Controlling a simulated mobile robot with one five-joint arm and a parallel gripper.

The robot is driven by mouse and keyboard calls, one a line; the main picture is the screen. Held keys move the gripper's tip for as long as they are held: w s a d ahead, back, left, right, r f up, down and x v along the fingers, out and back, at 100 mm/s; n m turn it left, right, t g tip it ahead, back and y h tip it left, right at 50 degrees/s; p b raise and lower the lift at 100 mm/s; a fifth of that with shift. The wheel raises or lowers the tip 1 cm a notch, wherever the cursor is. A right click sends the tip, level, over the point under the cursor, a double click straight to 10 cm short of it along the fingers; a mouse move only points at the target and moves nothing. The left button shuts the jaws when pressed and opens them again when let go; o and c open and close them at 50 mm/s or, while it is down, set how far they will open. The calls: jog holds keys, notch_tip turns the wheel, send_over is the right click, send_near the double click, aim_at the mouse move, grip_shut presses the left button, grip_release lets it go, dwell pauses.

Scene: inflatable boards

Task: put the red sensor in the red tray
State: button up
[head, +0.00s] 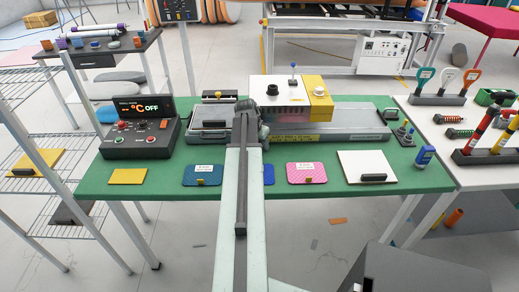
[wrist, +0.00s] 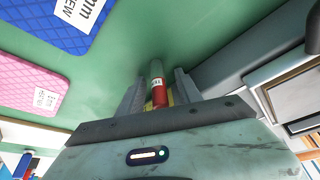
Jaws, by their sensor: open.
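In the wrist view a slim cylinder with a red end and a white label, likely the red sensor (wrist: 158,94), stands between the two fingers of my gripper (wrist: 157,80). The fingers are apart, one on each side of it; I cannot tell whether either touches it. In the head view my arm reaches over the green table and hides the sensor and most of my gripper (head: 247,108). I cannot make out a clear red tray; a pink labelled pad (head: 307,173) lies right of my arm and also shows in the wrist view (wrist: 38,88).
The green table (head: 235,187) holds a control box (head: 140,130) at left, a white and yellow machine (head: 280,92) behind my arm, a blue pad (head: 203,175) and a white board (head: 366,167). A white table (head: 440,103) with tools stands right, wire shelves (head: 45,155) left.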

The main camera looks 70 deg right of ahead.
grip_shut()
jog(key=shift+r, duration=0.1)
